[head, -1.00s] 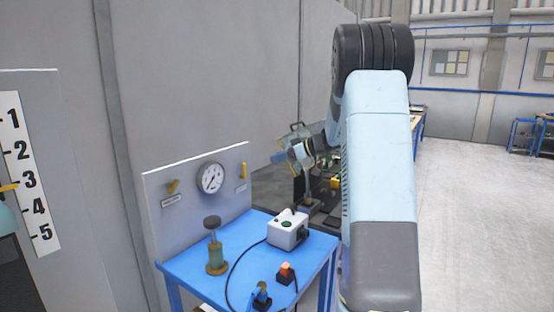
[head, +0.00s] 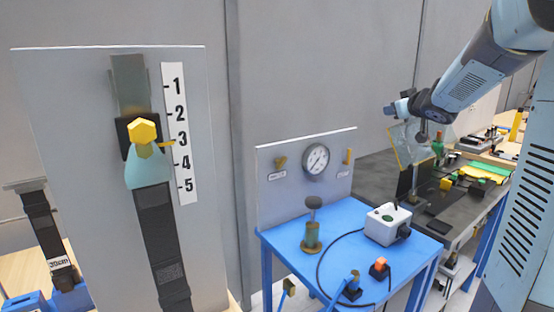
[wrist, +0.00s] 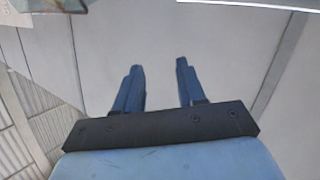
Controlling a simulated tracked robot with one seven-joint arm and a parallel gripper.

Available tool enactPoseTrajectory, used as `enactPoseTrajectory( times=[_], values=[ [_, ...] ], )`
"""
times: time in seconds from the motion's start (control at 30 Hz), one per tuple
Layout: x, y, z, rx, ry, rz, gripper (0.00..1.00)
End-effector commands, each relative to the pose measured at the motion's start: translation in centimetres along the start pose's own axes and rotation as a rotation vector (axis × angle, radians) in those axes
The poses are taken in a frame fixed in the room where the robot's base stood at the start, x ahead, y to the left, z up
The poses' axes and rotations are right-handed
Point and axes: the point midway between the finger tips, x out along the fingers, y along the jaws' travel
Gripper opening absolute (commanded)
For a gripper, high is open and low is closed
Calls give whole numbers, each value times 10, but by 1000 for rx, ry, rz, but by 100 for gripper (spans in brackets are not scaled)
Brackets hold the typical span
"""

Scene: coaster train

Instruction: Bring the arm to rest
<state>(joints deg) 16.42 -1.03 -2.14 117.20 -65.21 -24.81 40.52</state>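My gripper (wrist: 160,64) shows in the wrist view with its two blue fingers held well apart. Nothing is between them, and plain grey wall lies behind them. In the head view my light blue arm (head: 485,75) comes down from the upper right to a dark joint in front of the back workbench. Parts at the arm's far end overlap a clear panel there, and I cannot make out the fingers in that view. The gripper holds nothing.
A grey panel (head: 70,120) with a yellow knob (head: 142,131) and a 1-to-5 scale (head: 180,130) stands left. A dark workbench (head: 455,215) stands right.

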Motion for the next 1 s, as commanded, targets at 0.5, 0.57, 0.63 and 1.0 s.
enactPoseTrajectory(
  times=[0.5,0.57,0.63,1.0],
  values=[
    [-132,-37,22,127,-264,259,40],
    [-148,-46,30,146,-307,266,40],
    [-168,-58,41,169,-360,266,40],
    [-271,-142,107,277,-651,140,40]
  ],
)
